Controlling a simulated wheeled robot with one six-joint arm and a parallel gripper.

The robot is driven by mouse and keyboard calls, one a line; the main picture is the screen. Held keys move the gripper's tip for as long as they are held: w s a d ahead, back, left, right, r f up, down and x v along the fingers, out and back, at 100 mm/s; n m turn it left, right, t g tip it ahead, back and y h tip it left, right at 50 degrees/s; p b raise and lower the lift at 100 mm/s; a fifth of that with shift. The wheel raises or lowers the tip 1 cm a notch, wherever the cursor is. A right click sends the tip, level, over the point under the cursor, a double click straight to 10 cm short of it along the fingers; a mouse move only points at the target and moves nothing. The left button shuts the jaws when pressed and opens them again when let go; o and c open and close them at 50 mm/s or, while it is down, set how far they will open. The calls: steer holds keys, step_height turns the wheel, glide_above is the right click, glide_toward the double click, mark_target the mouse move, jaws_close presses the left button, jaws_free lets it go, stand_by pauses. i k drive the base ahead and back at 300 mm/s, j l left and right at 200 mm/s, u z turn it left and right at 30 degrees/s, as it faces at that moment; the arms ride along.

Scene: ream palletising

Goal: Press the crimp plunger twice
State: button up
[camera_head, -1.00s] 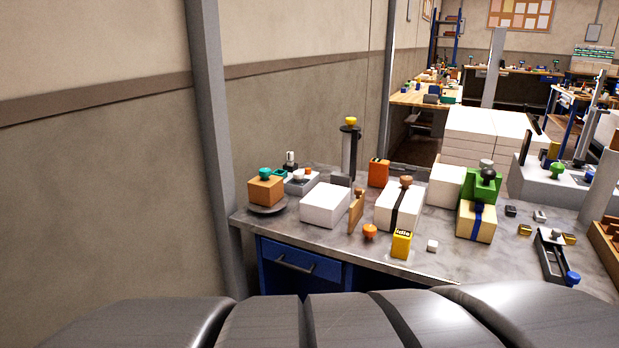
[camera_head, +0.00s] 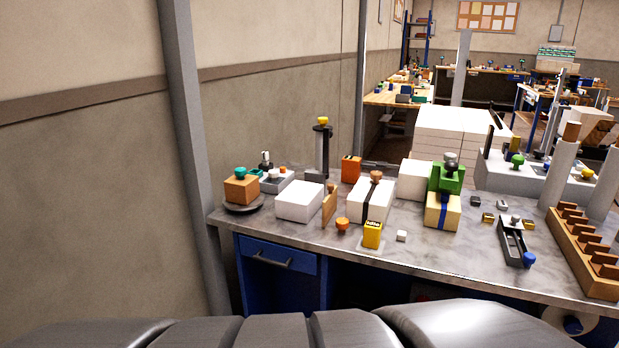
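I cannot tell for sure which knobbed part is the crimp plunger. A green block with a dark knob and a grey top (camera_head: 450,168) sits on or right behind a cream block with a blue band (camera_head: 442,212), right of the bench's middle. A tall dark post with a yellow knob (camera_head: 322,122) stands at the back of the bench. Both stand upright. My gripper is not in view, and nothing touches either knob.
The grey bench top (camera_head: 300,235) holds white reams (camera_head: 299,202), an orange box (camera_head: 351,168), a yellow "idle" block (camera_head: 373,235) and a brown block with a teal knob (camera_head: 241,189). A slotted wooden rack (camera_head: 585,250) stands at right. A grey pillar (camera_head: 190,150) rises at left.

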mark_target(451, 166)
steer(key=z, duration=1.1)
